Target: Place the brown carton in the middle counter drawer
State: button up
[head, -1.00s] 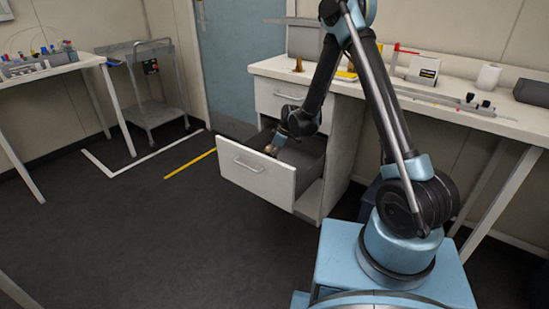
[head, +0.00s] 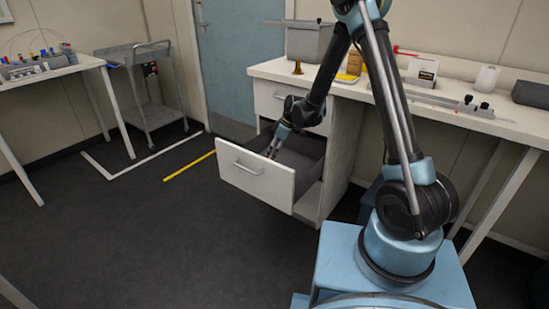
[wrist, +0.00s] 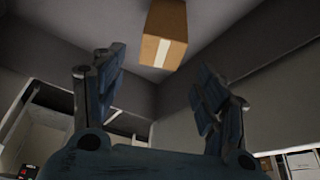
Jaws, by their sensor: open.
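The open counter drawer (head: 256,178) is pulled out below a closed drawer, with its white front facing me. My gripper (head: 271,154) reaches down into it from above, near the front panel. The brown carton (wrist: 165,35) shows in the wrist view with a pale tape strip, against the drawer's grey inside. It lies beyond the spread fingertips of my gripper (wrist: 160,62), and no finger visibly touches it. In the head view the carton is hidden behind the drawer front.
The closed drawer (head: 274,102) sits just above the open one. The countertop (head: 350,88) holds a grey bin (head: 308,42), a white box (head: 422,72) and other items. A cart (head: 150,100) stands at the back left. The dark floor left of the drawer is clear.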

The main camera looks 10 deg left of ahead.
jog(key=v, duration=0.8)
jog(key=s+d+r+m+t+h, duration=0.1)
jog(key=s+d+r+m, duration=0.2)
jog(key=d+r, duration=0.35)
jog(key=s+d+r+m, duration=0.2)
jog(key=s+d+r, duration=0.1)
jog(key=d, duration=0.6)
jog(key=s+d+r+m+t+h, duration=0.1)
jog(key=s+d+r+m, duration=0.25)
jog(key=d, duration=0.45)
jog(key=s+d+f+m+h, duration=0.1)
jog(key=s+d+m, duration=0.3)
jog(key=s+d, duration=0.5)
jog(key=s+d+f+m+h, duration=0.1)
jog(key=s+d+m, duration=0.4)
jog(key=s+d, duration=0.5)
jog(key=shift+s+f+h, duration=0.3)
jog(key=shift+s+f, duration=0.5)
jog(key=shift+s, duration=0.45)
